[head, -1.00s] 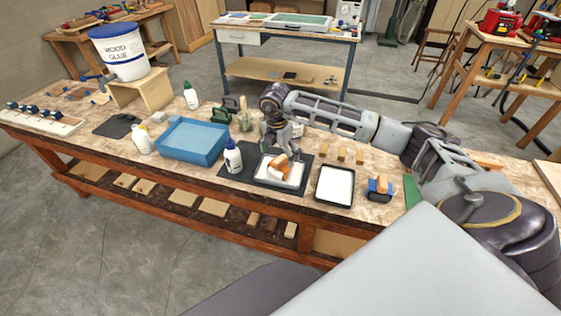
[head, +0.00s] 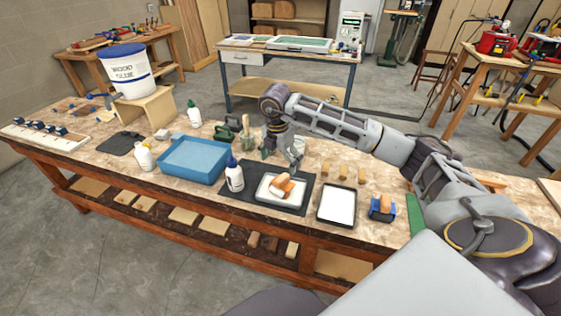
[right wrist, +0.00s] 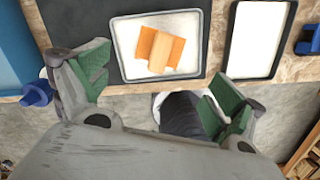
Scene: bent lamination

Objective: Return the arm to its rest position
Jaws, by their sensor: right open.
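My right arm reaches in from the right over the workbench in the head view. My right gripper (head: 294,160) hangs just above and behind a tray (head: 264,194) that holds orange-brown wooden pieces (head: 284,186). The wooden pieces (right wrist: 160,50) lie on the white tray surface (right wrist: 190,24), apart from the fingers. My left gripper does not show.
A blue tub (head: 192,159), a glue bottle (head: 234,175) and a black-rimmed white tray (head: 337,205) stand nearby. A blue holder with a wooden block (head: 383,206) is to the right. A glue bucket (head: 125,72) sits on a wooden stand at the left.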

